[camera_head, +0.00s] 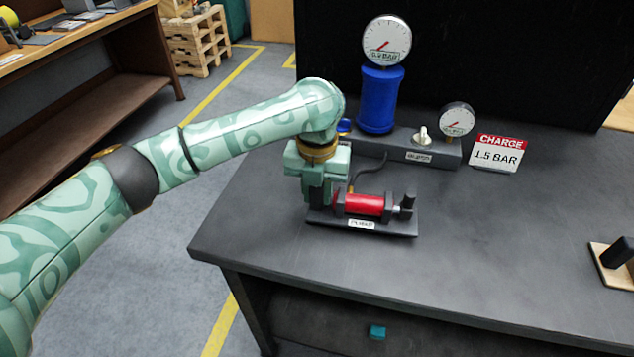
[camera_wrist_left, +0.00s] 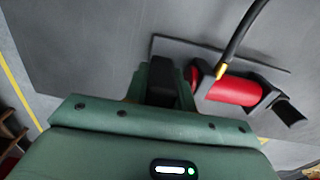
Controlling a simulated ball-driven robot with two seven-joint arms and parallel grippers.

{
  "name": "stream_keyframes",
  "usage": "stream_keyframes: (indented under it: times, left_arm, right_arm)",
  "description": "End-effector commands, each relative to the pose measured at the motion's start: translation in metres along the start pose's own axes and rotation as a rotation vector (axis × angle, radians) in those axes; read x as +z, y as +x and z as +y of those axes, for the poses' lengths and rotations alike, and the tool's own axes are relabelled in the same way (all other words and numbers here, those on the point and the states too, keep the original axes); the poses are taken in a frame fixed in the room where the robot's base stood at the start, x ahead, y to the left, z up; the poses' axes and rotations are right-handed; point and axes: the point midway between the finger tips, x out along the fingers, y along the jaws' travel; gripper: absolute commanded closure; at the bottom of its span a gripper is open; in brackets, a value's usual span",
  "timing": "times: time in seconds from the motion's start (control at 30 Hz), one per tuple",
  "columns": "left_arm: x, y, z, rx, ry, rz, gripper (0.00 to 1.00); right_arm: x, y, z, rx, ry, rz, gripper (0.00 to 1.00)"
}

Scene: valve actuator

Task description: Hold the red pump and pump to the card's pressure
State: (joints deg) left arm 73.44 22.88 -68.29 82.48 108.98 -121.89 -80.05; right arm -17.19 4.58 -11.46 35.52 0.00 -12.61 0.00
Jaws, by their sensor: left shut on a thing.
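The red pump (camera_head: 365,204) lies on its dark base plate on the grey table, with a black knob (camera_head: 408,202) at its right end. My left gripper (camera_head: 320,198) is at the pump's left end, pointing down and shut on it. The held part is mostly hidden in the head view. In the left wrist view, a dark block shows at the jaws, beside the red cylinder (camera_wrist_left: 234,90). A dark hose runs from the pump. The card (camera_head: 498,154) reads CHARGE 1.5 BAR. My right gripper is not in view.
A board with a black block (camera_head: 617,253) lies right. The front right table is clear.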

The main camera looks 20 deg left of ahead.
Motion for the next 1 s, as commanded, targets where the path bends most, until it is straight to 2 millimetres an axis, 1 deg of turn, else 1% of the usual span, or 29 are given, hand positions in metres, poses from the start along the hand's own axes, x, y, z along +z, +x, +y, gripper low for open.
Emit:
stream_keyframes:
  times: [0.2,0.63,1.0]
  left_arm:
    - [0.000,0.009,0.000,-0.002,-0.001,-0.001,1.00]
    - [0.000,0.010,0.000,-0.001,-0.001,-0.002,1.00]
    - [0.000,0.015,0.000,-0.001,-0.002,-0.001,1.00]
  right_arm:
    - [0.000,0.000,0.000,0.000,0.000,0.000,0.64]
    - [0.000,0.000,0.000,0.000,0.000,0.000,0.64]
    - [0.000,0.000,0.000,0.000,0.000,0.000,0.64]
